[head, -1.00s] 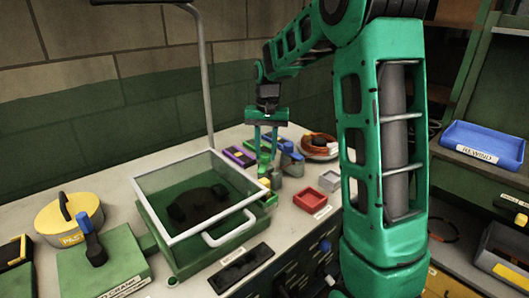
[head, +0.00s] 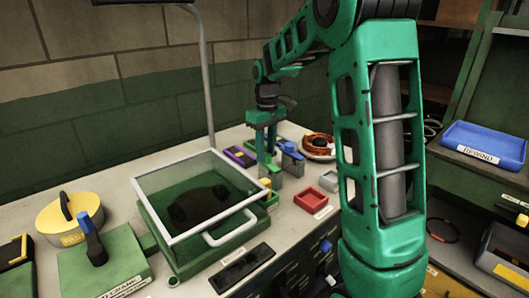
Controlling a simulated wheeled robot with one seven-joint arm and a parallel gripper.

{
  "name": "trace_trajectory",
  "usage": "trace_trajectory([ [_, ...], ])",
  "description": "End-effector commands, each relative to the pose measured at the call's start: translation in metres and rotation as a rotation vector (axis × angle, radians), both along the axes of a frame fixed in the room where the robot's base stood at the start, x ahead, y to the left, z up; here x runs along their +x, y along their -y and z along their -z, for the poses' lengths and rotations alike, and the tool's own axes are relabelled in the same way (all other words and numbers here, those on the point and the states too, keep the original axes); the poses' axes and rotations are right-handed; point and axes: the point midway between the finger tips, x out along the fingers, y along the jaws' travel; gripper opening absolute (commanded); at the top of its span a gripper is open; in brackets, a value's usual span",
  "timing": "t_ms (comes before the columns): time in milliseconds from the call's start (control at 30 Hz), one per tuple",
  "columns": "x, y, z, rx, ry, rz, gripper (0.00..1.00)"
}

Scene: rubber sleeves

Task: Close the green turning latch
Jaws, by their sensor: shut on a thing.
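My gripper (head: 263,154) is at the back of the workbench, pointing down, with its fingers at the green turning latch (head: 265,165). It is shut on the latch. The fingers hide most of the latch, and both are green, so I cannot tell how far the latch is turned. A blue-handled latch (head: 290,150) on a grey block stands close to the right of my fingers.
A green box with a clear, pale-framed lid (head: 176,238) stands in front, left of my gripper. A purple block (head: 240,156) lies just left of the fingers. A red tray (head: 311,200) and an orange coil (head: 318,143) lie to the right.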

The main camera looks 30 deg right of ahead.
Motion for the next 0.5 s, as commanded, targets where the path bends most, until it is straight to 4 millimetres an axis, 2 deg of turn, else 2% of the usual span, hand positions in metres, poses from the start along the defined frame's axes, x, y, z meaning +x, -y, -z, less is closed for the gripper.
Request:
trace_trajectory([
  [200, 0.0037, -0.0007, -0.0028, -0.002, 0.013, -0.081, 0.07],
  [500, 0.0037, -0.0002, -0.0029, -0.002, 0.012, -0.111, 0.07],
])
